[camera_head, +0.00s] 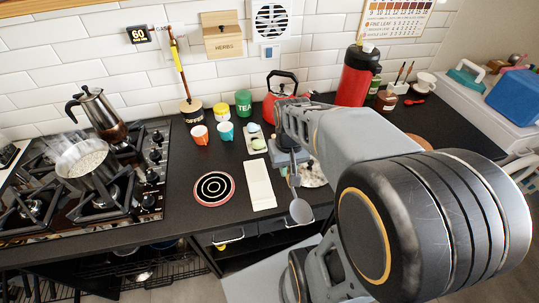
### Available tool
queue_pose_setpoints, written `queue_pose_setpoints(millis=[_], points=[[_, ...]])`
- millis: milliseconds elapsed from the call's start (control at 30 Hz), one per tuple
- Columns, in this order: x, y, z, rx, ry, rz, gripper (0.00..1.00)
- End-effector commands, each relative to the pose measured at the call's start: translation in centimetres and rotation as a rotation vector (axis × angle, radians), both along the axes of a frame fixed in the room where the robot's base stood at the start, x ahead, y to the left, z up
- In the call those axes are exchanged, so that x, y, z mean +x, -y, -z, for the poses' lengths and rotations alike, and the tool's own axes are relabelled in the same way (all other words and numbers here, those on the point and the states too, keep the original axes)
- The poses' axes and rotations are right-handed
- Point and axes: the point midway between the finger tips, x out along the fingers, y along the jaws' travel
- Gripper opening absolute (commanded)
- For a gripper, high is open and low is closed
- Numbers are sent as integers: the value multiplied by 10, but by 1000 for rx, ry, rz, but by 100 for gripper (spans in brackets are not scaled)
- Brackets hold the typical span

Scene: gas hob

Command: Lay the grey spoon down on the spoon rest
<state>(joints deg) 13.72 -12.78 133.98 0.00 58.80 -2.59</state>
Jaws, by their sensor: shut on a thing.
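The grey spoon (301,211) hangs from my gripper (293,168), bowl down and toward the counter's front edge. My gripper is shut on its handle; the exact grip point is partly hidden by my arm. A cream oblong piece (260,185) lies flat on the dark counter just left of the spoon. A pale speckled piece (314,175) shows partly behind my gripper, to the right of the spoon. I cannot tell for sure which of these two is the spoon rest. The spoon appears apart from the cream piece.
A gas hob (90,185) with a steaming pot (85,160) and a moka pot (100,113) is at left. Cups (199,134), a red kettle (275,97) and a red flask (356,75) stand behind.

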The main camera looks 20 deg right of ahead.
Motion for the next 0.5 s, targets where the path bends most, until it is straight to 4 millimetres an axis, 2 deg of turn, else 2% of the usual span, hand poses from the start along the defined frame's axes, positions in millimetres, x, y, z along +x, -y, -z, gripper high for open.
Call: queue_pose_setpoints(millis=[333,500], points=[[1,2,0,0,0,6,0],[18,6,9,1,-4,6,0]])
